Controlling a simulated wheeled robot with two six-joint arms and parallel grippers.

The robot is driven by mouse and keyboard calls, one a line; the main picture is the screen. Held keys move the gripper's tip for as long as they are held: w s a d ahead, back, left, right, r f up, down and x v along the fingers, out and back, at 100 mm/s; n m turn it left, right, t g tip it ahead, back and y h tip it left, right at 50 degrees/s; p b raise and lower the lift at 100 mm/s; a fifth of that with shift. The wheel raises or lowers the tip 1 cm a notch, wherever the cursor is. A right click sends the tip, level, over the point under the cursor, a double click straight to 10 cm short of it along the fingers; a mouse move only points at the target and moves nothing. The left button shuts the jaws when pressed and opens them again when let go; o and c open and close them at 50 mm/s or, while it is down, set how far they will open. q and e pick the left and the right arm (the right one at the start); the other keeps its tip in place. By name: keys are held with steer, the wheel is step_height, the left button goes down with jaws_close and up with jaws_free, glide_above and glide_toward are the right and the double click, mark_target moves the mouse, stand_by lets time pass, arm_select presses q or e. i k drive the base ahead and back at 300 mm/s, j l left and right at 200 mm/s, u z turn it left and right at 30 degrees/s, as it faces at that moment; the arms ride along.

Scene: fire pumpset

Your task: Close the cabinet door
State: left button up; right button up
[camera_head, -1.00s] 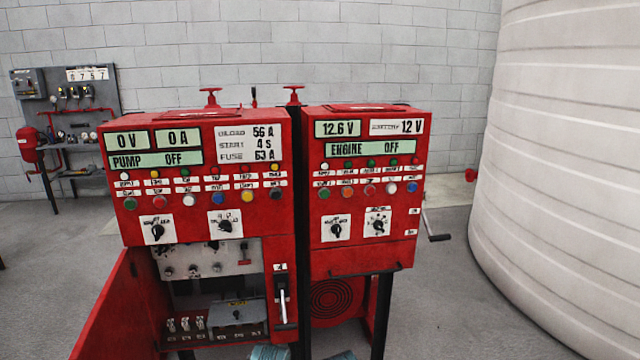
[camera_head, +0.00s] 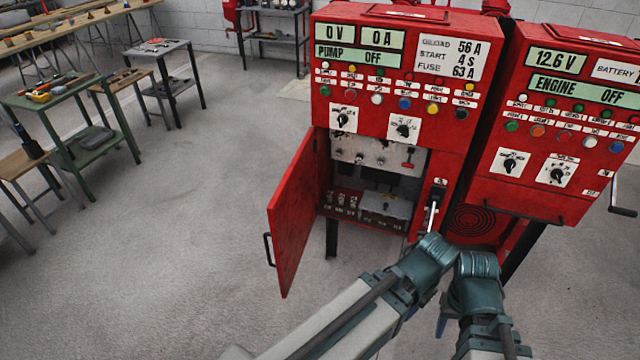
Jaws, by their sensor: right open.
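The red pump cabinet (camera_head: 420,75) stands in the upper middle. Its lower door (camera_head: 294,222) is hinged on the left of the compartment and swung wide open towards me. A dark handle (camera_head: 268,249) is on the door's outer face, near its free edge. Inside, the compartment shows a grey panel (camera_head: 372,153) and several switches. My right gripper (camera_head: 441,318) is low at the bottom right, below the cabinet and well right of the door; it is open and partly hidden by my arms. My left arm crosses the bottom of the view; its gripper does not show.
The red engine cabinet (camera_head: 545,130) stands close on the right. A lever (camera_head: 433,213) sticks out right of the open compartment. A green work table (camera_head: 95,135) and wooden benches are at the left. The floor (camera_head: 190,240) left of the door is clear.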

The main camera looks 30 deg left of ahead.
mark_target(292, 210)
steer(key=k+j, duration=0.1)
steer(key=j, duration=0.3)
steer(key=k+j, duration=0.1)
steer(key=j, duration=0.25)
steer(key=k+j, duration=0.1)
steer(key=j, duration=0.3)
steer(key=k+j+z, duration=0.1)
steer(key=j, duration=0.3)
steer(key=k+j, duration=0.1)
steer(key=j, duration=0.3)
steer(key=k+j, duration=0.1)
steer(key=j, duration=0.25)
steer(key=k+j, duration=0.1)
steer(key=j, duration=0.3)
